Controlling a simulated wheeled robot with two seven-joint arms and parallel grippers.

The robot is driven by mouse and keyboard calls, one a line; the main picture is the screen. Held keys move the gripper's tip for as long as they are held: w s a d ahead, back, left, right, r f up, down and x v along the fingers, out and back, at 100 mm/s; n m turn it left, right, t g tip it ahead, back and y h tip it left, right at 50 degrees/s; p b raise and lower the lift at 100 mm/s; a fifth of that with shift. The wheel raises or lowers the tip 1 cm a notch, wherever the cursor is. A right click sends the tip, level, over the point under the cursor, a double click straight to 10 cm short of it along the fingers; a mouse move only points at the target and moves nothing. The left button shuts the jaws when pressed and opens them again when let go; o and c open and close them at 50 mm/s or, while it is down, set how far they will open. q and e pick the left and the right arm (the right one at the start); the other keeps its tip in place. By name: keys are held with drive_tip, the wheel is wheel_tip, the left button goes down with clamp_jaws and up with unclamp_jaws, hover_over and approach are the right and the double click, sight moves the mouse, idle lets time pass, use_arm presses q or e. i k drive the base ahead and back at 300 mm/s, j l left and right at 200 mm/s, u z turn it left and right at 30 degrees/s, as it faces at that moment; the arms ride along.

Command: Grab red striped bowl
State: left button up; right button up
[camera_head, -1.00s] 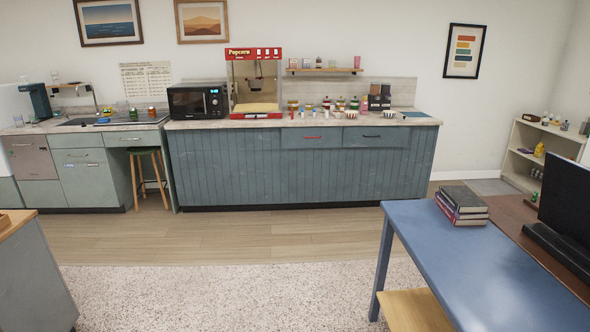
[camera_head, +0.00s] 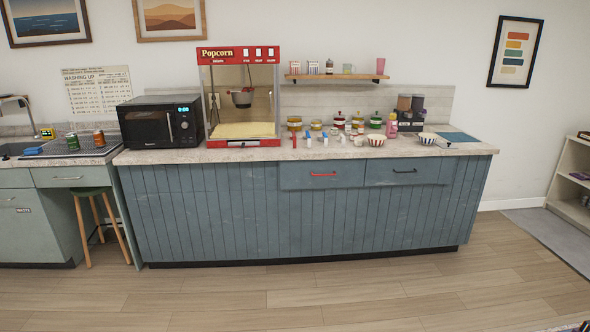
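Two small striped bowls stand on the counter (camera_head: 245,155), right of its middle. The left bowl (camera_head: 376,140) looks white with reddish stripes and is near the counter's front edge. The right bowl (camera_head: 427,138) has darker stripes, though it is small in view. The counter is still some way ahead of me across the floor.
A popcorn machine (camera_head: 240,95) and a black microwave (camera_head: 160,122) stand on the counter left of the bowls. Jars (camera_head: 375,121) and a pink bottle (camera_head: 392,125) stand behind the bowls. A stool (camera_head: 93,190) is at left. The wooden floor (camera_head: 330,290) ahead is clear.

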sight(375, 140)
drive_tip(key=i+z, duration=0.1)
drive_tip(key=i, duration=0.55)
drive_tip(key=i+z, duration=0.15)
drive_tip(key=i, duration=0.5)
drive_tip(key=i+j+z, duration=0.1)
drive_tip(key=i, duration=0.6)
drive_tip(key=i+l+u, duration=0.1)
drive_tip(key=i, duration=0.3)
drive_tip(key=i+l, duration=0.3)
drive_tip(key=i+l+u, duration=0.15)
drive_tip(key=i, duration=0.3)
drive_tip(key=i+l+u, duration=0.15)
drive_tip(key=l, duration=0.2)
drive_tip(key=i+l+u, duration=0.15)
drive_tip(key=l, duration=0.2)
drive_tip(key=i+l+u, duration=0.1)
drive_tip(key=l, duration=0.25)
drive_tip(key=i+l+u, duration=0.15)
drive_tip(key=l, duration=0.25)
drive_tip(key=i, duration=0.1)
